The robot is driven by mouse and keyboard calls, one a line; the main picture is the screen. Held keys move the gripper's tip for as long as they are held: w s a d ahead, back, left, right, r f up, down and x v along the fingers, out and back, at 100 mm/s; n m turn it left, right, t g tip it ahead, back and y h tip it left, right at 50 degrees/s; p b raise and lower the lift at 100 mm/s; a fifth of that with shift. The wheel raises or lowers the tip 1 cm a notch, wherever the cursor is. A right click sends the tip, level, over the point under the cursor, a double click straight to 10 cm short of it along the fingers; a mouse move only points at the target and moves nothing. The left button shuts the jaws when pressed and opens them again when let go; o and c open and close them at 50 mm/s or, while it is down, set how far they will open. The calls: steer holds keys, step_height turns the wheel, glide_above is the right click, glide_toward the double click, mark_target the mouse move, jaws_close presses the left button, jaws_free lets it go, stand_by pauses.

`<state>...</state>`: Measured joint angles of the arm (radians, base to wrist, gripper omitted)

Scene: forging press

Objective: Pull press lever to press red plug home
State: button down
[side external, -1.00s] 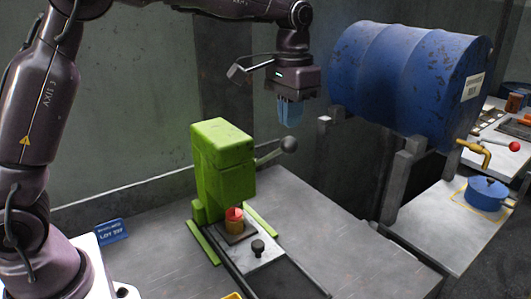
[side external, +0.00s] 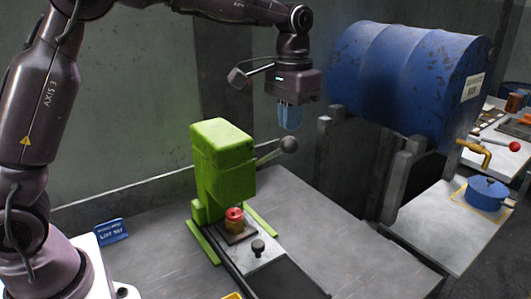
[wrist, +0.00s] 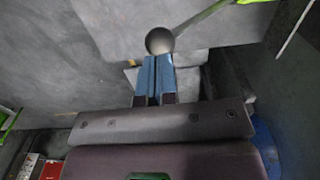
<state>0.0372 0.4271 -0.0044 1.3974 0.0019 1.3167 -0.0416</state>
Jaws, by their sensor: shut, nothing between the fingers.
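The green press (side external: 222,160) stands on the grey bench. Its lever (side external: 268,157) sticks out to the right and ends in a dark round ball (side external: 289,145). In the wrist view the ball (wrist: 160,41) lies just beyond the shut fingertips (wrist: 158,58). I cannot tell whether they touch.
A big blue drum (side external: 410,85) lies on a stand at the right, close to my wrist. A black knob (side external: 258,247) stands on the plate before the press. A blue lot sign (side external: 112,231) is at the left. The bench right of the press is clear.

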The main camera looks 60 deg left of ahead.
mark_target(293, 140)
steer(key=shift+f, duration=1.15)
steer(key=shift+d+f, duration=0.5)
steer(key=shift+f, duration=0.05)
steer(key=shift+d+f, duration=0.5)
steer(key=shift+f, duration=0.35)
